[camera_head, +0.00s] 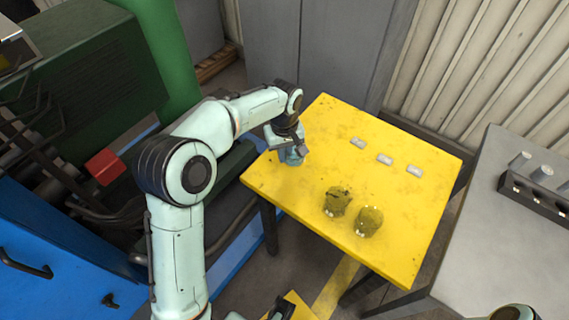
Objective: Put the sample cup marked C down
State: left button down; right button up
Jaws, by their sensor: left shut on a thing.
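My left gripper (291,150) points down over the back left part of the yellow table (310,180). It is shut on a small grey-blue thing, the sample cup (294,157), which my gripper partly hides. I cannot read a mark on it, and I cannot tell whether it touches the tabletop. Two olive, rough-looking lumps (337,201) and (369,221) stand side by side near the table's front edge. I cannot make out my right gripper.
Three small pale plates (358,143), (384,159) and (414,171) lie in a row on the table's back right part. The table's middle is clear. A grey bench (485,235) with a dark rack (535,196) stands at right. Blue and green machinery (75,80) is at left.

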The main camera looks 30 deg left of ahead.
aim_at(284, 171)
pick_arm(q)
notch_tip(284, 171, down, 5)
jog(key=shift+f+b, duration=0.1)
jog(key=shift+b, duration=0.25)
jog(key=c, duration=1.3)
grip_release()
jog(key=shift+o, duration=0.2)
notch_tip(284, 171, up, 12)
jog(key=shift+r+p, duration=0.15)
jog(key=shift+p, duration=0.8)
